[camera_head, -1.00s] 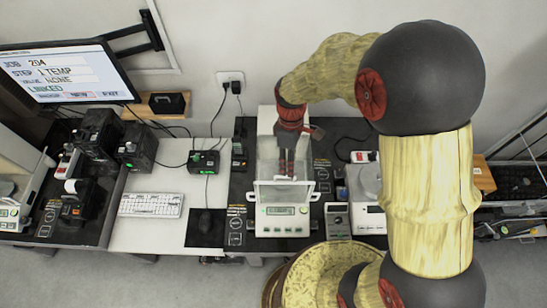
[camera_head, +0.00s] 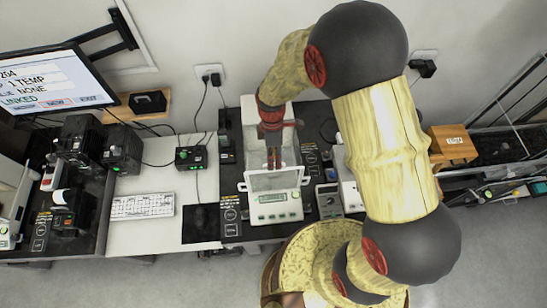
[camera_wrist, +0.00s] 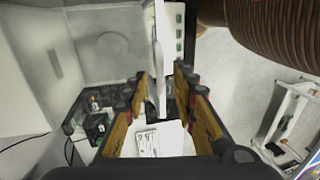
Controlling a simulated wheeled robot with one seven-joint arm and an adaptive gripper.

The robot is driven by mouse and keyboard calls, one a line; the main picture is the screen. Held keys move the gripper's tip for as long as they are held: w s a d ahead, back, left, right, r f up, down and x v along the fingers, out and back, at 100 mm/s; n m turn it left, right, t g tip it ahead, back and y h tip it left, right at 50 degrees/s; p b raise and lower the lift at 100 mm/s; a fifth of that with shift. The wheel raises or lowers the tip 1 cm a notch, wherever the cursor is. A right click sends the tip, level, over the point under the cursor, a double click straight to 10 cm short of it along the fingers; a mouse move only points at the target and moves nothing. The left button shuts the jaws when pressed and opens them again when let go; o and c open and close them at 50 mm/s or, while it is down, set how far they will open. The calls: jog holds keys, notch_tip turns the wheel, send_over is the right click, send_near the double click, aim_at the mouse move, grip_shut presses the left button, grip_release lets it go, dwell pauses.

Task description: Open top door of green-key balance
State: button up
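The green-key balance (camera_head: 275,205) stands on the dark table, with a green display and green keys on its front and a clear glass draft shield (camera_head: 256,158) behind. My gripper (camera_head: 273,163) points down over the top of the shield. In the wrist view its two fingers (camera_wrist: 163,88) stand apart on either side of a thin white upright edge (camera_wrist: 158,60), with a gap visible at least on the right. I cannot tell whether a finger touches this edge. The balance's green keys (camera_wrist: 179,32) also show there. How far the top door is open is unclear.
A small grey device (camera_head: 328,200) and another white instrument (camera_head: 351,190) stand close on the right, partly behind my arm. A white keyboard (camera_head: 143,206) and a black box with green lights (camera_head: 191,157) are on the left. A monitor (camera_head: 50,80) stands at the far left.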

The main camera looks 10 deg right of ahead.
jog(key=shift+f, duration=0.3)
jog(key=shift+c, duration=0.4)
grip_shut()
dwell(0.5)
